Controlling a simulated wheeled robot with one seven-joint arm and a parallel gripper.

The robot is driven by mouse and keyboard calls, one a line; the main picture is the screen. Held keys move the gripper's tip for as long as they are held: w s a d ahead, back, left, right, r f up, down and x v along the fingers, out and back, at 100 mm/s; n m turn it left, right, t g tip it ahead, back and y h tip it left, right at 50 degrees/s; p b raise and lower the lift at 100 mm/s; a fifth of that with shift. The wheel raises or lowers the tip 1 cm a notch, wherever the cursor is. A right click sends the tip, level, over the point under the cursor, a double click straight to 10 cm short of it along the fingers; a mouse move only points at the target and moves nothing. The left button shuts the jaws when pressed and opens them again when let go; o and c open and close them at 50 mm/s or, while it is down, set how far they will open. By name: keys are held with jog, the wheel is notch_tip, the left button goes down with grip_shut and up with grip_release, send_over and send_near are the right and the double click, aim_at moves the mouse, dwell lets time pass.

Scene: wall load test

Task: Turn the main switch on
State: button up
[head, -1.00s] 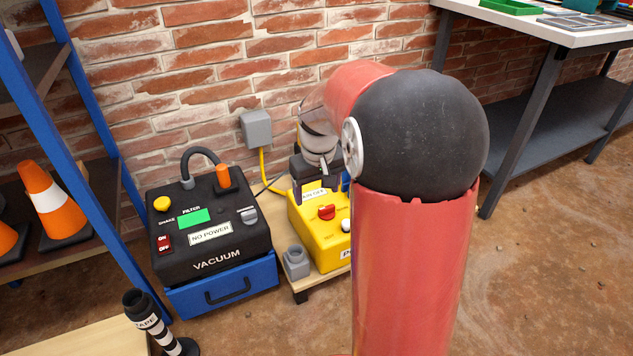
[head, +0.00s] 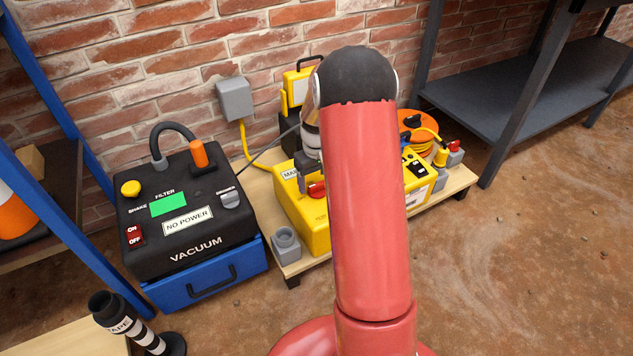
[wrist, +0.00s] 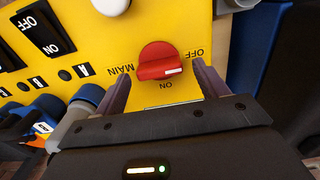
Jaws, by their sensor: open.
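The main switch (wrist: 157,62) is a red rotary knob on a yellow panel, with MAIN, OFF and ON lettered around it upside down in the wrist view. Its white mark points right, toward the OFF side, while ON is below it. In the head view the red knob (head: 317,189) shows beside my arm, on the yellow box (head: 306,220). My gripper (wrist: 161,73) is open, one finger on each side of the knob's near part. I cannot tell whether the fingers touch it. In the head view my arm hides most of the box.
A black vacuum unit (head: 190,235) reading NO POWER stands left of the box. A grey cup-shaped fitting (head: 286,243) sits in front on the low wooden platform (head: 455,184). An orange cable reel (head: 418,135) is at right. A blue shelf frame (head: 60,225) stands at far left.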

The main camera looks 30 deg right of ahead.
jog(key=shift+f, duration=0.25)
jog(key=shift+c, duration=0.2)
jog(key=c, duration=0.9)
jog(key=shift+c, duration=0.2)
